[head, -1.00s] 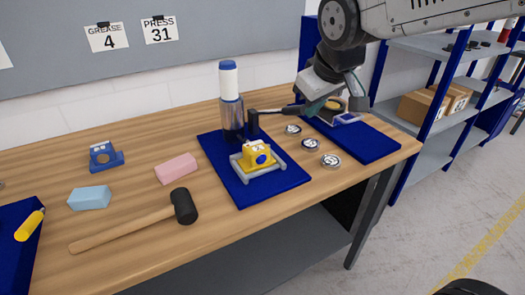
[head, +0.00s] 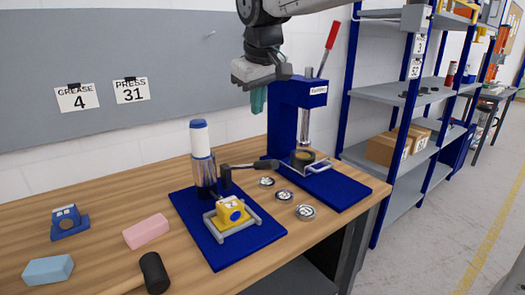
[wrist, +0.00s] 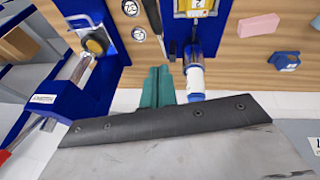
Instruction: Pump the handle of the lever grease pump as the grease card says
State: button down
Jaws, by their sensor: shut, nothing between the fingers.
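The lever grease pump (head: 205,172) stands on a blue mat, with a clear and white cylinder and a blue cap. Its dark handle (head: 250,165) reaches out to the right, close to level. The grease card (head: 77,98) on the grey board reads 4. My gripper (head: 259,108) has green fingers, is shut and empty, and hangs pointing down, above and apart from the handle. In the wrist view the gripper (wrist: 157,85) shows beside the pump cylinder (wrist: 194,75), with the dark handle (wrist: 153,15) beyond the fingertips.
A blue press (head: 292,125) with a red-ended lever stands on a blue base at right, close to my gripper. A press card (head: 132,90) reads 31. A yellow block (head: 231,210) sits in a grey frame on the pump's mat. Small round discs (head: 284,195) lie between the mats.

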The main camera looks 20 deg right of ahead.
jog(key=shift+f, duration=0.1)
send_over(261, 162)
jog(key=f, duration=1.1)
jog(key=shift+s+a+f, duration=0.15)
jog(key=shift+s+f, duration=0.3)
jog(key=shift+f, duration=0.4)
